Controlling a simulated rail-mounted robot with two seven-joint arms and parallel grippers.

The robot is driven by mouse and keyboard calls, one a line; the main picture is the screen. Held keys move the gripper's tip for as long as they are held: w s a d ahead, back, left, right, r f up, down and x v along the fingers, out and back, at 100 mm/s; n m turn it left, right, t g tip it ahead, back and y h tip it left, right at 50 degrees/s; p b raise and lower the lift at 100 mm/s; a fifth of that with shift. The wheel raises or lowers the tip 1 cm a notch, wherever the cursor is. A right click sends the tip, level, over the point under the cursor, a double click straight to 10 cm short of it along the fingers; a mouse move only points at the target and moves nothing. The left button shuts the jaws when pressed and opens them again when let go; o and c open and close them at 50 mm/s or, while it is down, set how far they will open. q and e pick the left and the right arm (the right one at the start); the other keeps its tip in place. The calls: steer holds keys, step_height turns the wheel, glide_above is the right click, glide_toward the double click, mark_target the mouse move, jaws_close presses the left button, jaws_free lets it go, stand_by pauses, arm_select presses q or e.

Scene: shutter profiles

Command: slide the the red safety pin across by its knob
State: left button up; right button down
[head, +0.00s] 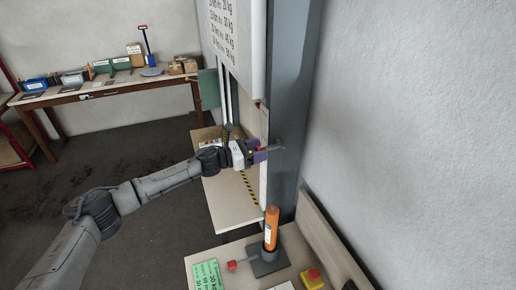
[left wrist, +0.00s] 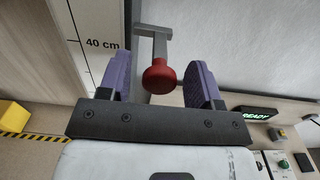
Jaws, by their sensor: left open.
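The red safety pin's round knob (left wrist: 159,77) shows in the left wrist view, in front of a grey metal bracket (left wrist: 150,30). My left gripper (left wrist: 161,82) is open, with one purple finger on each side of the knob. Gaps show between the knob and both fingers, the wider one on the left. In the head view my left gripper (head: 261,152) is at the grey post, and its fingers mostly hide the knob there. My right gripper is out of view.
A grey post (head: 290,100) and a white wall stand right of the gripper. A scale marked 40 cm (left wrist: 98,42) runs beside the bracket.

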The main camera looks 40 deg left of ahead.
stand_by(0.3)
arm_select(q)
jaws_close()
stand_by(0.4)
